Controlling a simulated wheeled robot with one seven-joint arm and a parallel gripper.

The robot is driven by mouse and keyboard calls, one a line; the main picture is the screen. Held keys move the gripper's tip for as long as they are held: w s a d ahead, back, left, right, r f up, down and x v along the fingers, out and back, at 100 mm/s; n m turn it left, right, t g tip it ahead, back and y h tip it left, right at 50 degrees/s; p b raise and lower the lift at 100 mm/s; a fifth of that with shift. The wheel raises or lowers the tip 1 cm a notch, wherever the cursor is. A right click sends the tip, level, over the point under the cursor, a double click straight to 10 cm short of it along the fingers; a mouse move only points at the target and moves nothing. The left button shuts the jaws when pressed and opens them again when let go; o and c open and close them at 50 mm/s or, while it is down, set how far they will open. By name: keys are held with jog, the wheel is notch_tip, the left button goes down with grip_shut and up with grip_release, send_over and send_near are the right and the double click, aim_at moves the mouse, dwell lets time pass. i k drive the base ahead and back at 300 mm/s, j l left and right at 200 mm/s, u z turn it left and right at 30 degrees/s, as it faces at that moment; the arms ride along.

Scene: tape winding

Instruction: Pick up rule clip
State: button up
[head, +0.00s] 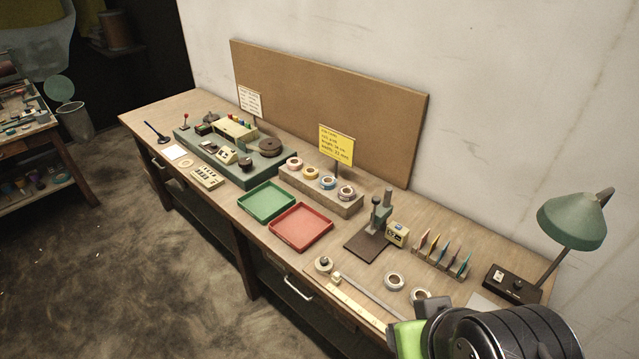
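A pale yellow rule (357,305) lies near the front edge of the workbench, beside a long grey bar (375,296). A small cream block (337,278) sits at their far left end; it looks like the rule clip, but it is too small to be sure. Part of my arm, black and ribbed with a lime green piece, fills the bottom right corner, close to the right end of the rule. It hides what lies behind it. My gripper's fingers do not show.
A press stand (370,243), red tray (301,227), green tray (266,202), colored cards (443,252) and a lamp (572,222) stand around.

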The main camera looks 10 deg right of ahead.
aim_at(335, 280)
jog(key=i+j+u, duration=0.15)
jog(key=j+u, duration=0.2)
jog(key=i+j+u, duration=0.2)
jog(key=u, duration=0.2)
